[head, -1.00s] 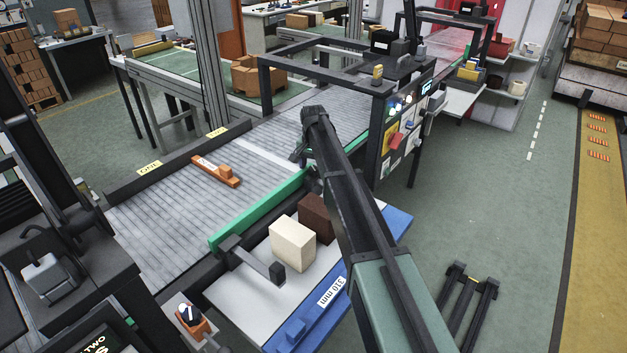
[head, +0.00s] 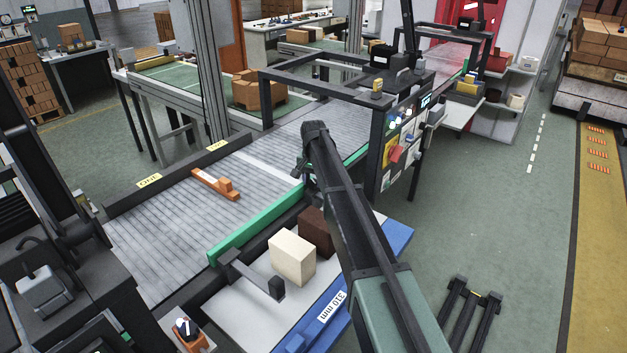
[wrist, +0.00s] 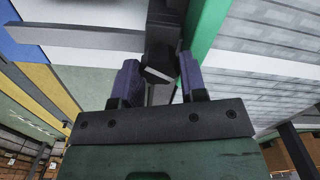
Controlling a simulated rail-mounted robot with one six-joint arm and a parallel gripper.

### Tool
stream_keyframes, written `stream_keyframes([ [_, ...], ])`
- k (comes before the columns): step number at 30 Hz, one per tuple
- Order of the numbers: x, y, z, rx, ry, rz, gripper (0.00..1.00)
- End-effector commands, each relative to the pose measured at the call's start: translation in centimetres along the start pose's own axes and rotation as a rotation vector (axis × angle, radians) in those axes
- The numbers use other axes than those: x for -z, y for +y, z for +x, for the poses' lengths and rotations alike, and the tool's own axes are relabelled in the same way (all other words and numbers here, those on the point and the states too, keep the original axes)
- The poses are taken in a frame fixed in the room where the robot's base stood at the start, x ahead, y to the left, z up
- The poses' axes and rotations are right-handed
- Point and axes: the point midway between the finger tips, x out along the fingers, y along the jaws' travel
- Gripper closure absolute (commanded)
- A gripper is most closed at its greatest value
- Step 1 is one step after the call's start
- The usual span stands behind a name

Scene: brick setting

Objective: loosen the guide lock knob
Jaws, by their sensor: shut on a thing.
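The guide lock knob (wrist: 158,75) is a dark piece with a pale bar across it, between my two fingers in the wrist view. My gripper (wrist: 159,84) is shut on it, one purple-grey finger at each side. The knob sits by a dark bracket beside the green guide rail (wrist: 206,28). In the head view the green guide rail (head: 255,230) runs along the near side of the roller conveyor. My gripper (head: 304,170) is at the rail's far end there, partly behind my arm, and the knob cannot be made out.
A cream block (head: 292,257) and a dark brown block (head: 317,230) stand on the side table beside the rail. An orange piece (head: 215,184) lies on the rollers. A dark frame with a control panel (head: 400,140) stands close to the right of my arm.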

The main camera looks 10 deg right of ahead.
Motion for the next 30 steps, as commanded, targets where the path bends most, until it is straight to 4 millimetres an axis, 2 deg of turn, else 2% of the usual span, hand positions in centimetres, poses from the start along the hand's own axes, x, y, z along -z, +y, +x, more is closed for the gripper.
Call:
stream_keyframes([
  [8, -0.02, 0.01, 0.02, 0.000, 0.000, -0.167, 0.85],
  [30, -0.03, 0.02, 0.02, 0.000, -0.001, -0.862, 0.85],
])
